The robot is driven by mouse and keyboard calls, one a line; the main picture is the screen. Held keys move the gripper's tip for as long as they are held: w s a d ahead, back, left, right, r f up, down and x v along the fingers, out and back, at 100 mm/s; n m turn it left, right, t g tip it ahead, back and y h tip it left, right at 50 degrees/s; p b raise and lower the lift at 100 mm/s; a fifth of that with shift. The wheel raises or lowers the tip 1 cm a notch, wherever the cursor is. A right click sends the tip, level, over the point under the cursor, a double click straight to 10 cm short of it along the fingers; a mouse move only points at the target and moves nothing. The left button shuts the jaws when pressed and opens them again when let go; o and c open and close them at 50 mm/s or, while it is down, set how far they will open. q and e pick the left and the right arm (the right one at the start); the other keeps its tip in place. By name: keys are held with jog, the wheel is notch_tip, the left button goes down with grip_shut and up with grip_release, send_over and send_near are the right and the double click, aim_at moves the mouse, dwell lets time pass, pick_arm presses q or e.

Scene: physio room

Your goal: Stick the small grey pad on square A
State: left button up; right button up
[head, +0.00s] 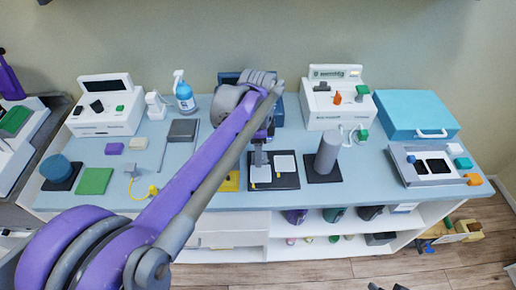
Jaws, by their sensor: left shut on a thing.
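My left gripper (259,160) reaches down over a black board (290,184) at the front middle of the bench. The board carries two pale squares, a right one (286,165) in plain view and a left one (261,174) just below the fingertips. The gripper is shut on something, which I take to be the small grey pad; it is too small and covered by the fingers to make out. I cannot tell whether it touches the left square. No letters are readable, so I cannot tell which square is A.
A grey cylinder (327,152) stands on a dark base right of the board. A yellow tray (230,182) lies to its left. White devices (105,108) (336,112), a spray bottle (184,96) and a teal case (415,113) stand along the back.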

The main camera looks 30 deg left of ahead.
aim_at(259, 174)
pick_arm(q)
jog(key=shift+d+f, duration=0.1)
jog(key=shift+d, duration=0.25)
jog(key=shift+a+f+b, duration=0.15)
jog(key=shift+f+b, duration=0.5)
jog(key=shift+f, duration=0.25)
notch_tip(259, 174, down, 4)
jog(key=b, duration=0.3)
pick_arm(e)
jog(key=f, duration=0.4)
jog(key=shift+s+d+f, duration=0.25)
jog(key=shift+s, duration=0.1)
pick_arm(q)
jog(key=shift+p, duration=0.3)
pick_arm(e)
jog(key=shift+r, duration=0.3)
pick_arm(q)
jog(key=shift+f+b, duration=0.3)
jog(key=shift+f, duration=0.25)
pick_arm(e)
jog(key=shift+f, duration=0.3)
pick_arm(q)
jog(key=shift+f, duration=0.15)
pick_arm(e)
jog(key=shift+r, duration=0.1)
dwell(1.1)
